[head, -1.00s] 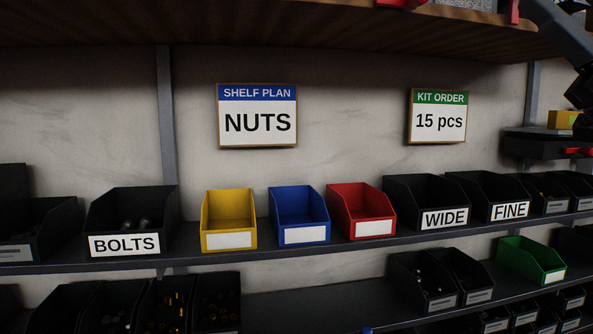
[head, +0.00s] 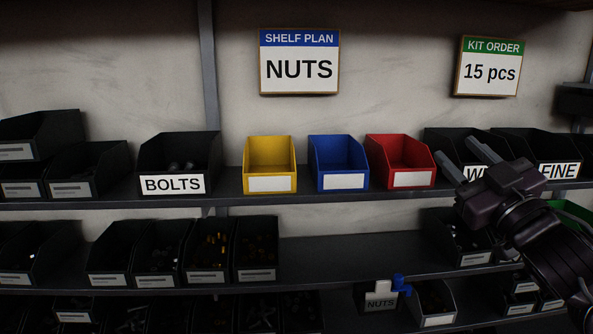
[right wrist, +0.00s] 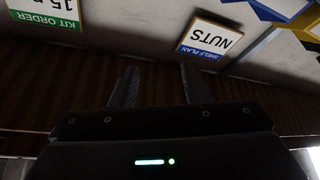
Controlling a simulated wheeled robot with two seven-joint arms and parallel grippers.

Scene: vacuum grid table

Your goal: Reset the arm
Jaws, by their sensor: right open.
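My right gripper (head: 460,165) reaches in from the lower right in the head view, in front of the black bin labelled WIDE, and partly covers its label. Its two fingers are apart and nothing is between them. In the right wrist view the gripper (right wrist: 157,85) is also open and empty. That view appears upside down, with the SHELF PLAN sign (right wrist: 208,42) and part of the KIT ORDER sign (right wrist: 45,15) beyond the fingers. My left gripper is in neither view.
On the upper shelf stand the BOLTS bin (head: 178,160), a yellow bin (head: 269,160), a blue bin (head: 338,160), a red bin (head: 400,160) and the FINE bin (head: 560,168). Several dark bins fill the lower shelf, with a bare stretch (head: 340,255). A NUTS label (head: 380,303) shows below.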

